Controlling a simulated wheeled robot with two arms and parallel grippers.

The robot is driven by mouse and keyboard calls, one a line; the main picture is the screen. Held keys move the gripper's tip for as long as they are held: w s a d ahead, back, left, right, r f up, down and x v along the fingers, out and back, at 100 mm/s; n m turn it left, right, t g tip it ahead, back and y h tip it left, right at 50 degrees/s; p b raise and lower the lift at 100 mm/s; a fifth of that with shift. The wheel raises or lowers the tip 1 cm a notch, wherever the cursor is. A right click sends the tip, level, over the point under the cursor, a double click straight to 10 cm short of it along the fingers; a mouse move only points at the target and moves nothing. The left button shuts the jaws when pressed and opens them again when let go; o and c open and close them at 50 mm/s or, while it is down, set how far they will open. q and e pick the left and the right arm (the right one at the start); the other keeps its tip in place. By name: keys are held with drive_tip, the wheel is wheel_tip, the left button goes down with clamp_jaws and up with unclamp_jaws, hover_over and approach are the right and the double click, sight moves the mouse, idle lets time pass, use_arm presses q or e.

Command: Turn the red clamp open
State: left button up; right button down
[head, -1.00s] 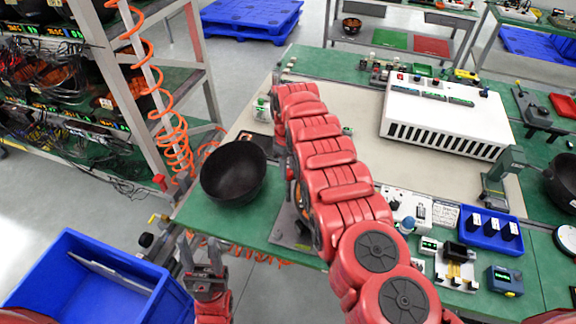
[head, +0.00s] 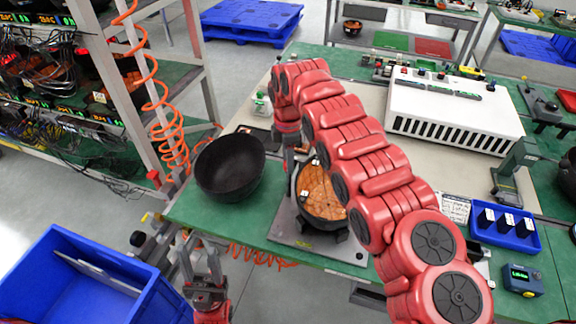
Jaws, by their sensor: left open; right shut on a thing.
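My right arm reaches across the bench, and its wrist points down. My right gripper (head: 291,155) is at the left edge of a grey fixture plate (head: 290,236), beside a round black holder (head: 322,222) with a copper-brown board (head: 320,192) in it. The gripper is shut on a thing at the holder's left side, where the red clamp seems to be. The clamp cannot be made out; the jaws and arm hide it. My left gripper (head: 201,268) is open and empty, low in front of the bench, left of the fixture.
An empty black bowl (head: 229,188) stands just left of the fixture. A white vented box (head: 450,118) and a blue tray (head: 500,238) are to the right. A blue bin (head: 62,290) stands on the floor at the left, below a rack with orange coiled hose (head: 170,130).

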drive_tip(key=shift+n+b, duration=0.7)
drive_tip(key=shift+n, duration=0.5)
drive_tip(key=c, duration=0.5)
unclamp_jaws()
drive_tip(key=shift+r, duration=0.15)
